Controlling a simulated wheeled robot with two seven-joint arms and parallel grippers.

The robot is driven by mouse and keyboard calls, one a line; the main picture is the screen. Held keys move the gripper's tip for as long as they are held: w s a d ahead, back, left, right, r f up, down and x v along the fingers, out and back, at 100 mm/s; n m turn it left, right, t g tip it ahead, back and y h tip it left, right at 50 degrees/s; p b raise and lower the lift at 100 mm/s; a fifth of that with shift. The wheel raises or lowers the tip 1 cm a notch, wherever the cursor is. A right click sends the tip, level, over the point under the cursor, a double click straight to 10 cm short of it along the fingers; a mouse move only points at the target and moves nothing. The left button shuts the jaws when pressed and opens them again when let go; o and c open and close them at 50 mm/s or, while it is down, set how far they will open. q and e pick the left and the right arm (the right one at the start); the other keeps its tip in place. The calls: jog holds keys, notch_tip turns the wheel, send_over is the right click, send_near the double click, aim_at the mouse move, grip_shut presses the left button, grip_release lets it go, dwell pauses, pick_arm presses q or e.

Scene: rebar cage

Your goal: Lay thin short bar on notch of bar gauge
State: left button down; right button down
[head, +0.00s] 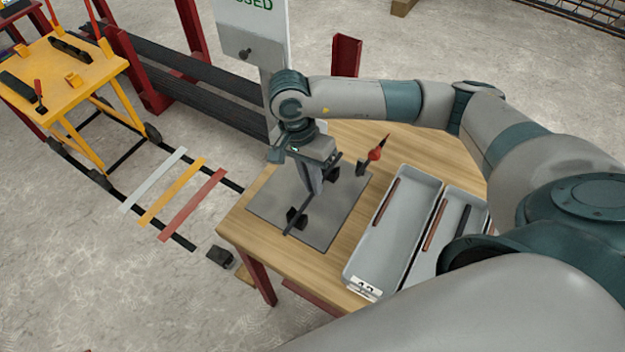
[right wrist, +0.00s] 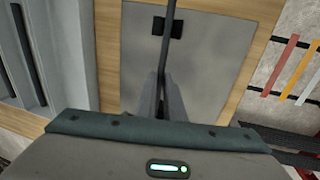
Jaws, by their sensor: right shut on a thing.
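My right gripper (head: 314,190) is above the grey plate of the bar gauge (head: 262,208), shut on a thin dark bar (head: 291,230). In the right wrist view the fingers (right wrist: 165,100) close around the bar (right wrist: 165,45). The bar runs along the plate and passes over the middle of a black notched block (right wrist: 158,26) near the plate's edge; this block also shows in the head view (head: 297,217). A second black block (head: 334,172) is beside the fingers, partly hidden. I cannot tell whether the bar touches the notches. My left gripper is not in view.
Two grey trays (head: 362,262) with rust-brown bars and a dark bar stand right of the plate on the wooden table (head: 337,266). A red-handled tool (head: 376,153) is behind the plate. A sign post (head: 268,90) stands behind; a yellow cart (head: 60,75) is far left.

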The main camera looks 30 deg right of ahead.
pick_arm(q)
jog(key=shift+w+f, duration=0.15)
pick_arm(e)
jog(key=shift+f, duration=0.1)
jog(key=c, duration=2.3)
grip_release()
jog(key=o, duration=0.5)
jog(key=shift+c, duration=0.2)
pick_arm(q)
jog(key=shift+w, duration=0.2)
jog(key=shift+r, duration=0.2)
